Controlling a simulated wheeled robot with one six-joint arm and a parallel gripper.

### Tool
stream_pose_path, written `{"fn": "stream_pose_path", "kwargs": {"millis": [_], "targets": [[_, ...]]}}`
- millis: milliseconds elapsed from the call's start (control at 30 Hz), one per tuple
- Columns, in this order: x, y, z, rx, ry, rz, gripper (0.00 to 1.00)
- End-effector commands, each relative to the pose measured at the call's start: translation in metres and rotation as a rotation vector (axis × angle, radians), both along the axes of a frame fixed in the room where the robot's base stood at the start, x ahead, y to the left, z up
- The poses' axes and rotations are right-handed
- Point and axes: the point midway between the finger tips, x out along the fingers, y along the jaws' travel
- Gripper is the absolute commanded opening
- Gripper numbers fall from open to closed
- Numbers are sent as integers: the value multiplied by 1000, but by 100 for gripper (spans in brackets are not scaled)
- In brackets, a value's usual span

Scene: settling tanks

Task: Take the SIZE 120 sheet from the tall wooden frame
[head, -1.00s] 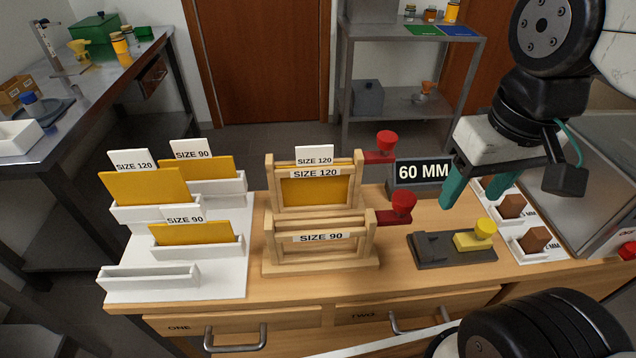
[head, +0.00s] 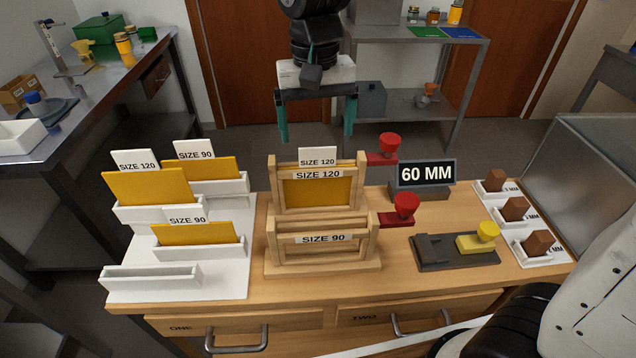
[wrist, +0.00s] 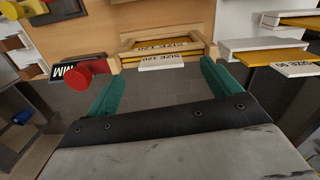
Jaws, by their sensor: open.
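The tall wooden frame (head: 272,190) stands at the back of the bench middle, its bar labelled SIZE 120. It holds a yellow sheet (head: 318,192) with a white SIZE 120 tab (head: 317,157) sticking up above the top. My gripper (head: 317,138) is open and empty, fingers pointing down, above and behind this frame, apart from it. In the wrist view the SIZE 120 tab (wrist: 163,62) lies ahead, between the lines of my two teal fingers (wrist: 162,82). A red knob (head: 389,143) sits on a red arm at the frame's right side.
A lower wooden frame (head: 322,257) labelled SIZE 90, with another red knob (head: 406,205), stands in front. White holders with yellow sheets (head: 146,188) stand left. A 60 MM sign (head: 426,173), a dark block with a yellow knob (head: 487,232) and brown blocks (head: 514,208) are right.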

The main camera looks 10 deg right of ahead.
Motion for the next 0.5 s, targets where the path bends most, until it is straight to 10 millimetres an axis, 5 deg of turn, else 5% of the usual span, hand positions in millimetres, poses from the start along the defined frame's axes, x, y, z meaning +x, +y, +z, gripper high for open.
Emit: {"fn": "stream_pose_path", "kwargs": {"millis": [133,500], "targets": [[10,3,8,14,-35,-96,89],[9,-2,-36,12,-32,-106,89]]}}
